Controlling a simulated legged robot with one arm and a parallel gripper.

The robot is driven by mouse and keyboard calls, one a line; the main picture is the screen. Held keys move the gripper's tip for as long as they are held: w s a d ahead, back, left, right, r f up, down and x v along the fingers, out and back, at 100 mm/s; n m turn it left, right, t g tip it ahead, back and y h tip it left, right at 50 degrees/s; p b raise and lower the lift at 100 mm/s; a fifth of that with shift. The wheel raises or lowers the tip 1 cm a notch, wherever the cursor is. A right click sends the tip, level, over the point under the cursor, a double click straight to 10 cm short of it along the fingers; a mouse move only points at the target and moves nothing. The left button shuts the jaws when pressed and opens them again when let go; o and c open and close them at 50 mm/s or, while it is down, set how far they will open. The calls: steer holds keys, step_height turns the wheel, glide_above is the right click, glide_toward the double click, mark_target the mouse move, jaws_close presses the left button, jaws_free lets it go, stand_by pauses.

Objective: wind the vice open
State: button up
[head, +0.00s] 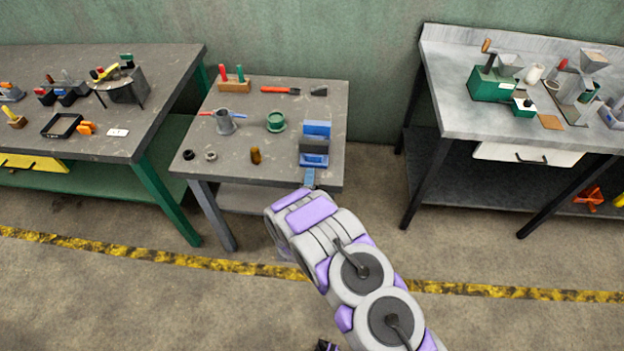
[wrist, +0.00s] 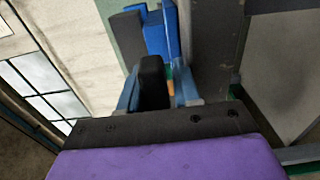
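The vice (head: 316,129) is blue and grey and stands at the right front corner of the middle workbench (head: 290,170). Its blue parts also show in the wrist view (wrist: 155,32). In the wrist view a dark upright block (wrist: 153,82) stands between two blue-grey pieces. I cannot tell whether the gripper touches the handle or holds it.
A green round pot (head: 276,122), a grey metal can (head: 225,124) and a brown cylinder (head: 255,156) stand left of the vice. An orange-handled tool (head: 280,90) lies behind. Crowded benches stand left (head: 160,110) and right (head: 450,110), with floor gaps between.

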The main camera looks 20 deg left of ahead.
steer(key=shift+a, duration=0.2)
steer(key=shift+d+r, duration=0.1)
steer(key=shift+d, duration=0.3)
steer(key=p+v, duration=0.3)
steer(key=v, duration=1.4)
steer(key=shift+a, duration=0.1)
